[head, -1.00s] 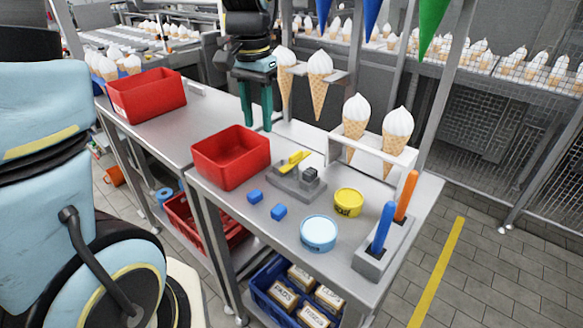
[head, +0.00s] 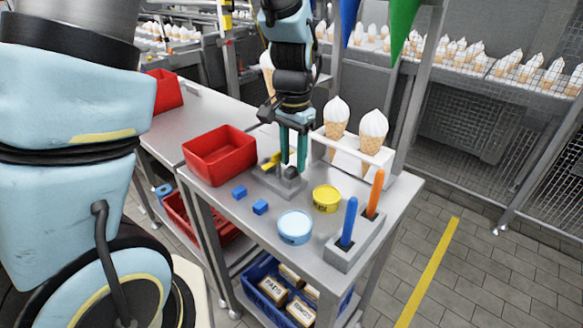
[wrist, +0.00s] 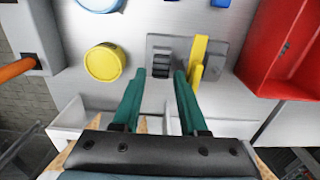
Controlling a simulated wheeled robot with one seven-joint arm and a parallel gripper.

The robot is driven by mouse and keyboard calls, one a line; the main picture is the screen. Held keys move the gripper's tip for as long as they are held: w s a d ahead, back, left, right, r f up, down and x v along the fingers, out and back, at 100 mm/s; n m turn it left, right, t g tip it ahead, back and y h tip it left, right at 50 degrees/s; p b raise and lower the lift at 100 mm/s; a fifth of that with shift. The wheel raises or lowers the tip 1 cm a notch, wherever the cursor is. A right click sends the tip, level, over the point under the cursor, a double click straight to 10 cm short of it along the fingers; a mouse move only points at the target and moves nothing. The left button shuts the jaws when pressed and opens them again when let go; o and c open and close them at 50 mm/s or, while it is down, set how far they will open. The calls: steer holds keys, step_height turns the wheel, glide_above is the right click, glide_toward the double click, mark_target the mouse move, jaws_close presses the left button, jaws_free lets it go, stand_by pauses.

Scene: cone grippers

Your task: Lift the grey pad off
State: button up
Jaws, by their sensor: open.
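A grey fixture (head: 270,183) lies on the metal table, with a yellow lever (head: 269,161) standing on it. The dark grey ridged pad (wrist: 161,66) sits on the fixture, left of the yellow lever (wrist: 197,60) in the wrist view. In the head view, the pad is partly hidden by my fingers. My gripper (head: 293,167) points down over the fixture. Its green fingers are apart and empty. In the wrist view, the fingertips (wrist: 160,74) lie on either side of the pad, and the right finger is close to the lever. I cannot tell whether they touch the pad.
Two blue blocks (head: 250,200) lie in front of the fixture. A yellow tub (head: 326,198) and a light-blue tub (head: 295,227) stand to its right. A red bin (head: 219,154) is at left, a cone rack (head: 352,154) behind, and a tool holder (head: 353,240) at the right edge.

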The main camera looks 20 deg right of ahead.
steer(key=shift+f, duration=0.9)
jaws_close()
